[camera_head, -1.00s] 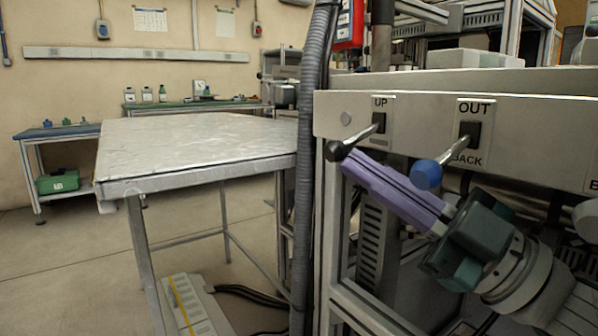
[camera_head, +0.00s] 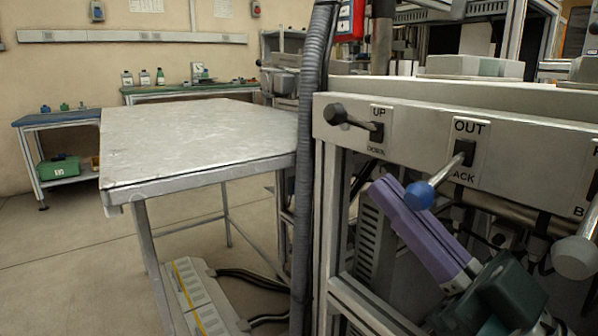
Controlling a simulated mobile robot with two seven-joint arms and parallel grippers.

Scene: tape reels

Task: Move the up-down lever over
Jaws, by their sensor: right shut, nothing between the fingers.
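The up-down lever (camera_head: 336,113) has a black knob and a metal shaft on the pale machine panel. It sticks out to the left from its slot, with the knob about level with the UP word on its plate (camera_head: 381,112); DOWN shows at the plate's bottom. My right gripper (camera_head: 384,186), with purple fingers, is shut and empty. Its tips are below the lever and a little to the right, apart from it. The blue knob of the OUT-BACK lever (camera_head: 420,195) partly covers the fingers. My left gripper is not in view.
A third lever with a grey knob (camera_head: 576,257) stands at the right edge. A metal-topped table (camera_head: 200,150) is on the left, and a grey ribbed hose (camera_head: 307,170) runs vertically beside the machine frame. Open floor lies at the lower left.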

